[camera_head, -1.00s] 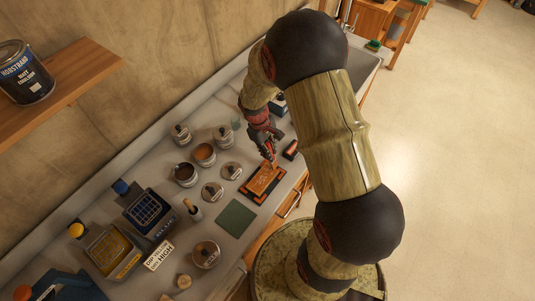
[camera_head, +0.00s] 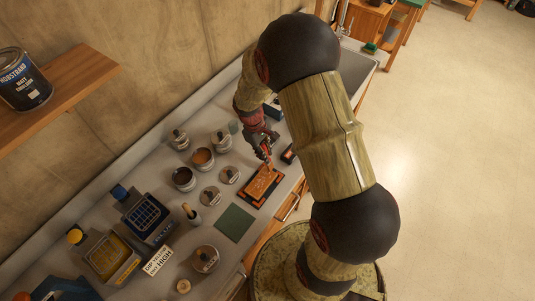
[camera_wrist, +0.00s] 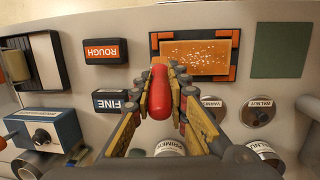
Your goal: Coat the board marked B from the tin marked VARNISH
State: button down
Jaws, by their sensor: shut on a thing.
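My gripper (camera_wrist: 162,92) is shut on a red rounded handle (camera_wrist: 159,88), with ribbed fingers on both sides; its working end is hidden. In the head view my gripper (camera_head: 264,149) hangs at the far end of an orange-brown board (camera_head: 262,184); I cannot tell whether the held tool touches it. The board (camera_wrist: 200,56) lies in a black holder with orange corners (camera_wrist: 156,41); pale specks dot its face and no letter is legible. A lid marked VARNISH (camera_wrist: 212,104) lies on the bench. An open tin of orange-brown liquid (camera_head: 203,156) stands nearby, label unreadable.
ROUGH (camera_wrist: 102,51) and FINE (camera_wrist: 115,103) blocks lie left in the wrist view. A green pad (camera_head: 234,223) lies flat beside the board.

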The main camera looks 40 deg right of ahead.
jog(key=shift+a, duration=0.2)
jog(key=shift+f, duration=0.35)
dwell(0.4)
jog(key=shift+a, duration=0.1)
